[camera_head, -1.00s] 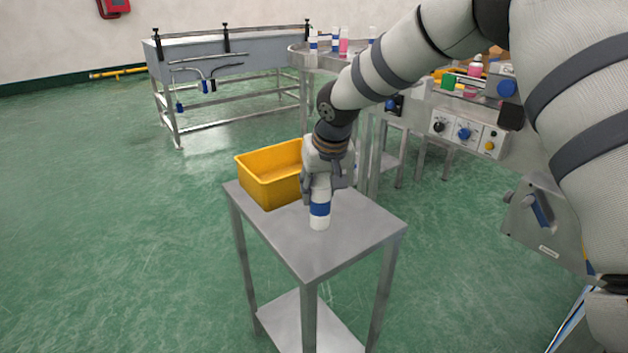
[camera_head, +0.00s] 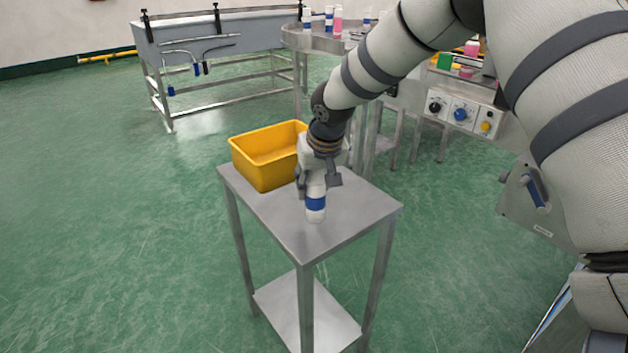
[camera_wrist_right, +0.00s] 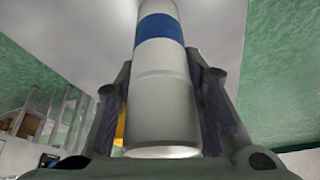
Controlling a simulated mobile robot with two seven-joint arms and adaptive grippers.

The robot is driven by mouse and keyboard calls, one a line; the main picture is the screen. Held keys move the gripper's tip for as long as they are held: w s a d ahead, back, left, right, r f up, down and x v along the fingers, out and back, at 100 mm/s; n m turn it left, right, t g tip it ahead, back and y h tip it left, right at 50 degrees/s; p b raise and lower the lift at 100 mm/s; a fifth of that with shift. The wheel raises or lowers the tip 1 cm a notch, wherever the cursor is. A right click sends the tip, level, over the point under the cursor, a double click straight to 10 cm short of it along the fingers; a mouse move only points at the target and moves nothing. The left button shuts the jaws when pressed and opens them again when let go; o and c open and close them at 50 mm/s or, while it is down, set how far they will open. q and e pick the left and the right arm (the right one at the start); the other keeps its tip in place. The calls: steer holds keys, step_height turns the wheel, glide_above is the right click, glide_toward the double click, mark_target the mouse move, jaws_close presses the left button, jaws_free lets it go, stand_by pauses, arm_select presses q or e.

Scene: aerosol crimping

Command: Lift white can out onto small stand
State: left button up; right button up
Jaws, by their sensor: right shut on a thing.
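The white can (camera_head: 316,214) with a blue band is upright at the small metal stand (camera_head: 350,222), near its front edge. I cannot tell whether its base touches the top. My right gripper (camera_head: 318,184) comes down from above and is shut on the can's upper part. In the right wrist view the can (camera_wrist_right: 162,85) sits between both fingers of the right gripper (camera_wrist_right: 165,105), which press its sides. My left gripper is not in view.
A yellow bin (camera_head: 266,160) stands on the stand's back left, close beside my right gripper. The stand's right side is bare. Behind are a round metal table (camera_head: 310,42) with several cans and a control box (camera_head: 462,112) with knobs.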

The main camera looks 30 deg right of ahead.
steer(key=shift+f, duration=0.25)
steer(key=o, duration=1.3)
steer(key=v, duration=1.2)
